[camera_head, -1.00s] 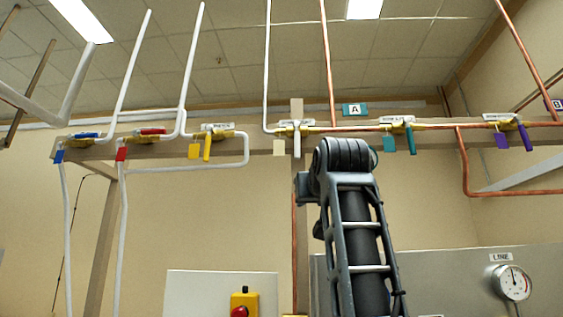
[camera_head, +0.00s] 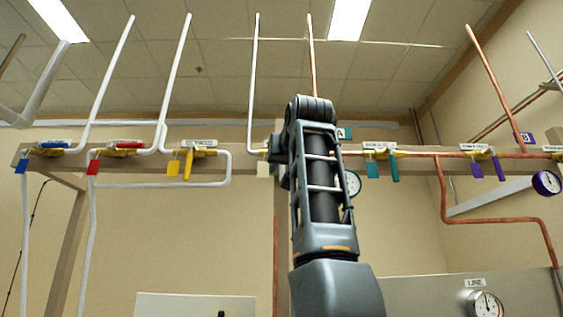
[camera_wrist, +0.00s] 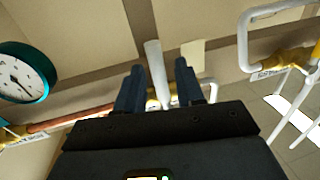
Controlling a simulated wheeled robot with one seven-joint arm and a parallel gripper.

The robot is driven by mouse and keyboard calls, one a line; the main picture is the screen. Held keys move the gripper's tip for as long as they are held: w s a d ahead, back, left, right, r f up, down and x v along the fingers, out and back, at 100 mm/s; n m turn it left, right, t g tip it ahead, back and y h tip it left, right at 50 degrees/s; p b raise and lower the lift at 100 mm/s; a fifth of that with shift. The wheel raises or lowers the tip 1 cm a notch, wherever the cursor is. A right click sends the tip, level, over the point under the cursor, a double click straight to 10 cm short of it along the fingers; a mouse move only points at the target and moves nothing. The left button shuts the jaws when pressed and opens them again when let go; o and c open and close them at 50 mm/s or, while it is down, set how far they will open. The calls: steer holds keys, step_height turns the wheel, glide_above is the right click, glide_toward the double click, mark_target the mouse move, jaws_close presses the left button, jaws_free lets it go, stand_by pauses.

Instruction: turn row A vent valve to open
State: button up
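My gripper (camera_wrist: 160,65) is open in the wrist view, with two dark fingers apart. A white valve handle (camera_wrist: 155,68) stands between the fingers with gaps visible on both sides; I cannot tell whether either touches it. Its brass valve body (camera_wrist: 152,103) shows partly behind the fingers, on the pipe. A cream tag (camera_wrist: 192,56) hangs beside the handle; it also shows in the head view (camera_head: 263,169). In the head view my arm hides the handle and gripper. The teal row A sign (camera_head: 344,134) is partly covered by my arm. Valve label text is unreadable.
The teal-handled valve (camera_head: 394,168) and purple-handled valve (camera_head: 497,168) are to the right; the yellow-handled valve (camera_head: 188,165) is left. A teal-rimmed gauge (camera_wrist: 22,76) is close by on the left in the wrist view. A white pipe (camera_wrist: 243,40) loops at right.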

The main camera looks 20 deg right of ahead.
steer(key=shift+w, duration=0.55)
steer(key=shift+d, duration=0.1)
jaws_close()
